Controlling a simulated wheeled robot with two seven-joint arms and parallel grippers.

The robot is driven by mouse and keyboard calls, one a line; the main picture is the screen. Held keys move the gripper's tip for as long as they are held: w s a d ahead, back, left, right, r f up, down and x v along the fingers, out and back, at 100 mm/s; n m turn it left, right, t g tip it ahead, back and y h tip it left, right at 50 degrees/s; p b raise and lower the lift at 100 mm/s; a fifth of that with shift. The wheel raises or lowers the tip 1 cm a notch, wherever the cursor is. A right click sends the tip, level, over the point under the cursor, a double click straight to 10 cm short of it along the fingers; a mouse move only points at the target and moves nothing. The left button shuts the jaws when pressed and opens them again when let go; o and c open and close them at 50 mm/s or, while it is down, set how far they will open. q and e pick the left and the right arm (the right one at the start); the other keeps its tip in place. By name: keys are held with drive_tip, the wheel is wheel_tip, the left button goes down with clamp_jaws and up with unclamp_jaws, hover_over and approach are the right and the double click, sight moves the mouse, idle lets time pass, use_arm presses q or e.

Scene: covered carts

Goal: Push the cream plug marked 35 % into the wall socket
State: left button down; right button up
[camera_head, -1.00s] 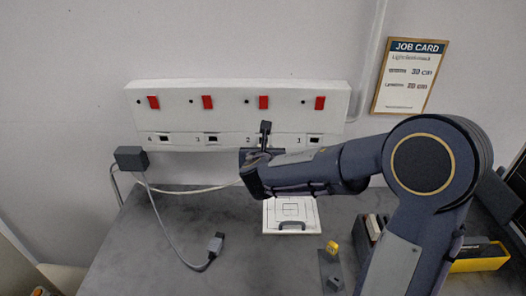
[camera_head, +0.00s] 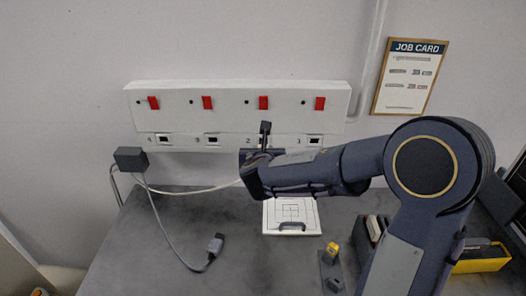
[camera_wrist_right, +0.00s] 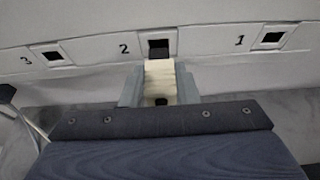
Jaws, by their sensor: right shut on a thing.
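The cream plug (camera_wrist_right: 160,82) is held between the two fingers of my right gripper (camera_wrist_right: 160,88) in the right wrist view. Its far end is right at the dark opening of socket 2 (camera_wrist_right: 159,48); I cannot tell whether it has entered. No 35 % mark is readable on it. In the head view my right gripper (camera_head: 250,172) is in front of the socket strip (camera_head: 230,120), below socket 2, and its wrist hides the plug. Sockets 3 (camera_wrist_right: 52,56) and 1 (camera_wrist_right: 272,38) look empty in the wrist view. My left gripper is in neither view.
A grey adapter (camera_head: 130,159) with a cable hangs at the left of the strip, and a grey connector (camera_head: 215,245) lies on the table. A white marked plate (camera_head: 291,216), a yellow piece (camera_head: 333,249) and a yellow bin (camera_head: 482,258) are nearby. A job card (camera_head: 410,76) hangs on the wall.

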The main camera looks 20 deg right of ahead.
drive_tip(key=shift+w+d, duration=0.4)
drive_tip(key=shift+w, duration=0.4)
drive_tip(key=shift+w+d, duration=0.35)
drive_tip(key=shift+w, duration=0.4)
idle(0.5)
drive_tip(key=o, duration=1)
drive_tip(key=shift+o, duration=0.2)
